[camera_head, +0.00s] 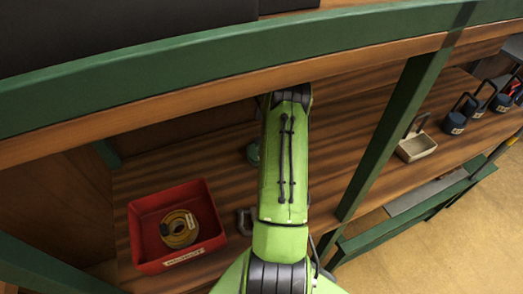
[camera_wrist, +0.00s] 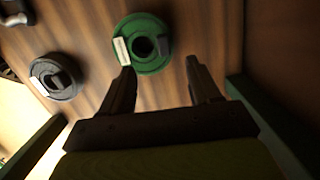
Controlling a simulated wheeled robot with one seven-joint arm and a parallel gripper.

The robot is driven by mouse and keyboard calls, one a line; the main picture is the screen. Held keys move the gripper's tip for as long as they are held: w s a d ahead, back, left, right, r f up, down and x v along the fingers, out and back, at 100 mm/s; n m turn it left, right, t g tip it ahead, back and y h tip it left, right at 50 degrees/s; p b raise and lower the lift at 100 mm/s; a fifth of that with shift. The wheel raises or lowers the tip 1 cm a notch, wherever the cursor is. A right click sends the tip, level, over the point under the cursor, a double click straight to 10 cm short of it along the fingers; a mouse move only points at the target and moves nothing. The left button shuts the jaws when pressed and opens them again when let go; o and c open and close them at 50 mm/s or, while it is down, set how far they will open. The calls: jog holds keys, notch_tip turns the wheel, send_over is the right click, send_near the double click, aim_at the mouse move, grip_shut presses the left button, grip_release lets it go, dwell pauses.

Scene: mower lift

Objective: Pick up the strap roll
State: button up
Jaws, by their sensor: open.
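In the wrist view a round green roll (camera_wrist: 150,25) with a dark centre hole and a pale label lies on the wooden surface just beyond my gripper's fingertips. My gripper (camera_wrist: 160,69) is open with nothing between its fingers. The left fingertip overlaps the roll's lower edge in the picture; I cannot tell whether they touch. In the head view part of a green round thing (camera_head: 253,153) shows beside my arm, which hides the rest and my gripper. Another roll, yellow and dark (camera_head: 178,238), lies in a red bin. I cannot tell for certain which is the strap roll.
A grey round thing (camera_wrist: 40,80) lies left of the green roll. The red bin (camera_head: 150,205) stands on the wooden shelf (camera_head: 190,165). A green-edged upper shelf (camera_head: 190,52) and a green post (camera_head: 395,135) bound the space. A beige tray (camera_head: 416,148) and several dark weights stand at the right.

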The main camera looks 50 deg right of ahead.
aim_at(259, 138)
jog(key=f, duration=0.5)
jog(key=shift+w+a+f, duration=0.15)
jog(key=shift+w+f, duration=0.2)
jog(key=shift+w, duration=0.05)
jog(key=f, duration=0.3)
jog(key=f+b, duration=0.1)
jog(key=f, duration=0.1)
jog(key=shift+w+a+f, duration=0.1)
jog(key=shift+a+f, duration=0.15)
jog(key=shift+r, duration=0.15)
jog(key=c, duration=1.1)
notch_tip(259, 138, up, 10)
jog(key=shift+p, duration=0.6)
